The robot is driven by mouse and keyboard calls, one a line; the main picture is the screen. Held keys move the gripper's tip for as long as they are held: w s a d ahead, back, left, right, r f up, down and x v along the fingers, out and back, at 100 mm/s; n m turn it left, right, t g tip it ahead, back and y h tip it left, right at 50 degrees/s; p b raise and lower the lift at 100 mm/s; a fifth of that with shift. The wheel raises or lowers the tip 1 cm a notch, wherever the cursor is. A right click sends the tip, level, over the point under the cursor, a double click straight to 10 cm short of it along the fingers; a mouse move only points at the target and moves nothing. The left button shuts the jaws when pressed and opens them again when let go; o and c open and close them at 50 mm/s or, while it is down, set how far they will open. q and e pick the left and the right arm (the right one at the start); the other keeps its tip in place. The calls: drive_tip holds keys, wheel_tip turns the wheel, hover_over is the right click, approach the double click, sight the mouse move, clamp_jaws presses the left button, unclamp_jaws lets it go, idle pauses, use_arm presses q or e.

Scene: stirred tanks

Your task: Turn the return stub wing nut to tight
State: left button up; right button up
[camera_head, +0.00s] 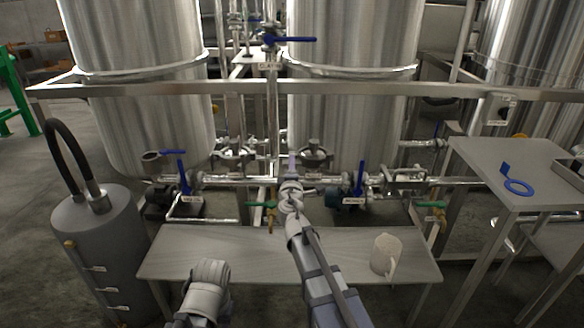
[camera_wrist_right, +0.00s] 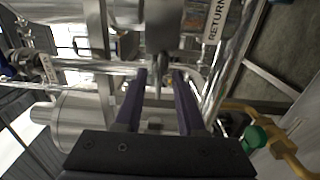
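My right gripper (camera_head: 291,165) reaches forward over the bench to the pipework between the two big tanks. In the right wrist view its two purple fingers (camera_wrist_right: 158,76) are apart, with a gap between them. A narrow metal stem (camera_wrist_right: 156,68) shows in line with this gap, below a dark cylindrical fitting. A pipe label reading "RETURN" (camera_wrist_right: 215,20) is just right of this fitting. I cannot clearly make out the wing nut's wings or whether a finger touches it. In the head view the gripper covers this spot. My left arm shows at the bottom, but its gripper does not.
The steel bench (camera_head: 180,248) below carries a beige mug (camera_head: 385,254) at right. Blue-handled valves and green-handled taps (camera_head: 431,205) line the pipes. A grey cylinder (camera_head: 100,240) with a black hose stands left. A blue ring-shaped tool (camera_head: 519,187) lies on the right side table (camera_head: 545,160).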

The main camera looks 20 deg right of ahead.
drive_tip(key=shift+c, duration=0.4)
clamp_jaws()
idle(0.4)
drive_tip(key=shift+m, duration=8.8)
